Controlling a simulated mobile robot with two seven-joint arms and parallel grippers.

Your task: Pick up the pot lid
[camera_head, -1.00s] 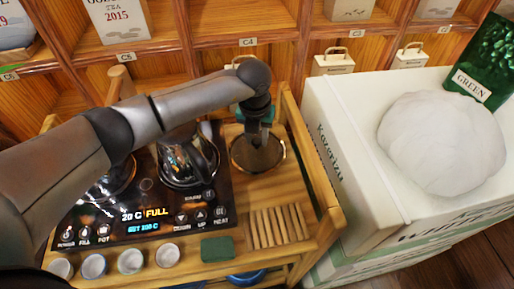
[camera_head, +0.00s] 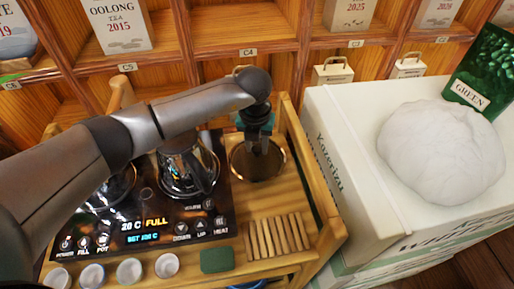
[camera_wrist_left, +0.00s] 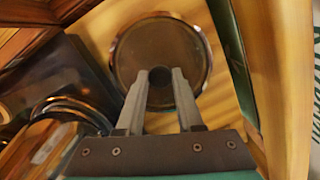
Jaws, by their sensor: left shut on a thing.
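The pot lid (camera_head: 248,172) is a round, brownish, see-through disc with a shiny metal rim, at the right of the wooden tea stand in the head view. In the left wrist view the lid (camera_wrist_left: 145,45) shows face-on, with a small dark knob at its middle. My left gripper (camera_head: 258,148) points down over it. Its two fingers (camera_wrist_left: 160,80) are shut on the knob, one on each side. I cannot tell whether the lid rests on the wood or hangs just above it. My right gripper is in neither view.
A glass kettle (camera_head: 187,178) stands left of the lid on the black control panel (camera_head: 150,226). Wooden slats (camera_head: 277,237), a green block (camera_head: 217,260) and several small cups (camera_head: 129,270) lie in front. The stand's wooden side rail (camera_head: 312,180) and a white box (camera_head: 350,150) are right.

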